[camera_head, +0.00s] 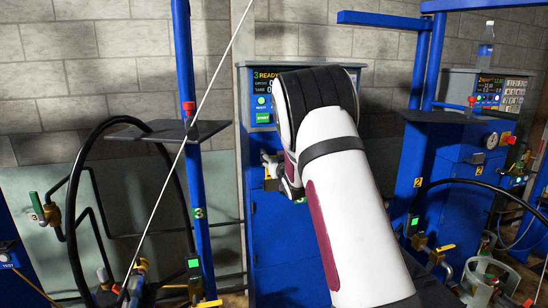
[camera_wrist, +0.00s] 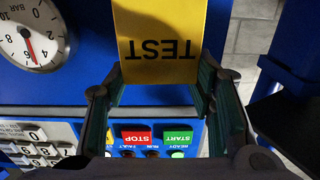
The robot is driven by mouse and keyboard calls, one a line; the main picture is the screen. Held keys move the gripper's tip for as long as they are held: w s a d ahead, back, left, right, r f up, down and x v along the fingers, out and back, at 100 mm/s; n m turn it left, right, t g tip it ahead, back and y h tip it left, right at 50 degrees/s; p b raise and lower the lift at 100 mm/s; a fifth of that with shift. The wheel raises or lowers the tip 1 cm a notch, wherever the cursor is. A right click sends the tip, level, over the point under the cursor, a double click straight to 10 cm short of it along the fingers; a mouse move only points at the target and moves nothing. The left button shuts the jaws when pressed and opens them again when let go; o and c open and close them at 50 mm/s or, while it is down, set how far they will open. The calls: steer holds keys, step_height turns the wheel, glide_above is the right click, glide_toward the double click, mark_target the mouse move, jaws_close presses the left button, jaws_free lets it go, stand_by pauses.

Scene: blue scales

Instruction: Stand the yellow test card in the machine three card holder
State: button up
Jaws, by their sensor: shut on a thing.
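The yellow test card (camera_wrist: 160,22) is at the top middle of the wrist view, with its word TEST upside down. My gripper (camera_wrist: 163,72) is shut on the card's lower part, a finger at each side. In the head view my gripper (camera_head: 270,165) is in front of the blue cabinet of machine three (camera_head: 280,240), left of my white arm. Only a speck of yellow shows there. Machine three's display (camera_head: 270,78) reads 3 READY. My arm hides much of the machine's front, and I cannot make out its card holder in either view.
The wrist view shows a gauge (camera_wrist: 32,35), a keypad (camera_wrist: 35,148), a red stop button (camera_wrist: 137,139) and a green start button (camera_wrist: 178,139) behind my fingers. Machine two (camera_head: 478,180) stands at right. A blue post (camera_head: 193,185) and black hose (camera_head: 72,225) stand at left.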

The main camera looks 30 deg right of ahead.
steer(key=shift+f+b, duration=0.35)
steer(key=shift+f, duration=0.45)
steer(key=o, duration=1.3)
steer(key=shift+c, duration=0.2)
steer(key=shift+s, duration=0.15)
steer(key=v, duration=1.1)
steer(key=shift+s, duration=0.35)
steer(key=shift+a, duration=0.1)
